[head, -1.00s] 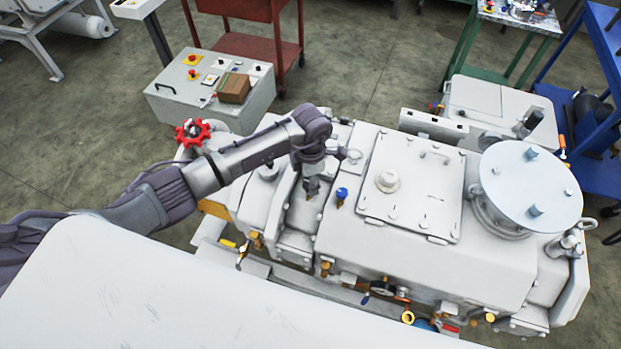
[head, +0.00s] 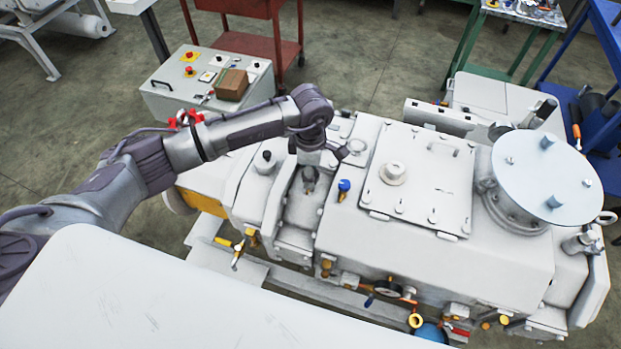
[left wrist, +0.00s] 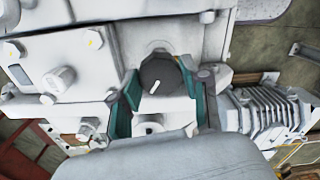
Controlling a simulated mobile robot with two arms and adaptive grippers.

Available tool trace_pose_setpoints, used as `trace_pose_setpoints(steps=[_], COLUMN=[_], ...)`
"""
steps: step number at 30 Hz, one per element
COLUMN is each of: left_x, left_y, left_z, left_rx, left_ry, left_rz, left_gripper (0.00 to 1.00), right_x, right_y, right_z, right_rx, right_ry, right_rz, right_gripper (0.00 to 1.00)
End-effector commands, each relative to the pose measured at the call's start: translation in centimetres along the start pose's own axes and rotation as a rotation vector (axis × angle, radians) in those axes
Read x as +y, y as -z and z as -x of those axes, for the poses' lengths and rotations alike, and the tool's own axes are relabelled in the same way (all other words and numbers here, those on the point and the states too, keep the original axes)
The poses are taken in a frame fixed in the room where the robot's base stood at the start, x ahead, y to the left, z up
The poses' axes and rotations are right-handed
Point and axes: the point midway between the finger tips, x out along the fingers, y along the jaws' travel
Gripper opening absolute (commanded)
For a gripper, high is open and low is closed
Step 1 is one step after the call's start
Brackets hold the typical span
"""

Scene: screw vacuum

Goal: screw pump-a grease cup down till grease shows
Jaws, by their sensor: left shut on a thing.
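My left gripper (head: 309,186) points down at the pump body (head: 440,250), over a recessed section left of the flat cover plate. In the left wrist view, a dark round cap with a white mark, which looks like the grease cup (left wrist: 160,76), sits between the teal finger pads of my left gripper (left wrist: 166,98). The gripper is shut on it. In the head view the fingers and wrist hide most of the cup. I cannot make out any grease. My right gripper is not in view.
A blue-topped fitting (head: 344,186) stands close right of the gripper, and a black-topped fitting (head: 265,158) to its left. A round silver lid (head: 540,178) is at the pump's right. A control box (head: 170,103) with a brown carton (head: 232,86) lies behind the arm.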

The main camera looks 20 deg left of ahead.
Motion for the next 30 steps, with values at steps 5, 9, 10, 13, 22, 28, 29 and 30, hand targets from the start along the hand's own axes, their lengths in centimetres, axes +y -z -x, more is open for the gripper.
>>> trace_pose_setpoints(steps=[5, 9, 10, 13, 22, 28, 29, 30], left_x=[0.2, 0.2, 0.2, 0.1, 0.1, 0.1, 0.1, 0.1], left_y=[0.1, 0.0, 0.0, 0.0, 0.0, 0.0, 0.0, 0.0], left_z=[-0.6, -0.6, -0.6, -0.5, -0.2, 0.0, 0.0, 0.0], left_rx=[0.001, 0.000, 0.000, 0.000, -0.001, -0.001, -0.001, -0.001], left_ry=[-0.007, -0.007, -0.006, -0.006, -0.004, -0.003, -0.003, -0.003], left_rz=[-0.166, -0.289, -0.313, -0.389, -0.545, -0.590, -0.594, -0.597], left_gripper=[0.11, 0.11, 0.11, 0.11, 0.11, 0.11, 0.11, 0.11], right_x=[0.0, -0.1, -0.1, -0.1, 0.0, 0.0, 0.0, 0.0], right_y=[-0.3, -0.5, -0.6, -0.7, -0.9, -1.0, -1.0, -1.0], right_z=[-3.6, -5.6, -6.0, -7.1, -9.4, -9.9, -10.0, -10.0], right_rx=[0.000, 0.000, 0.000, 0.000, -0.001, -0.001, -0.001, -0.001], right_ry=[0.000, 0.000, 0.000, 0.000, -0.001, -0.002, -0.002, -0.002], right_rz=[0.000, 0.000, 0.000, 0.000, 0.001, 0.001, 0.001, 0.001], right_gripper=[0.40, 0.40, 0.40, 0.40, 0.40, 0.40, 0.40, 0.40])
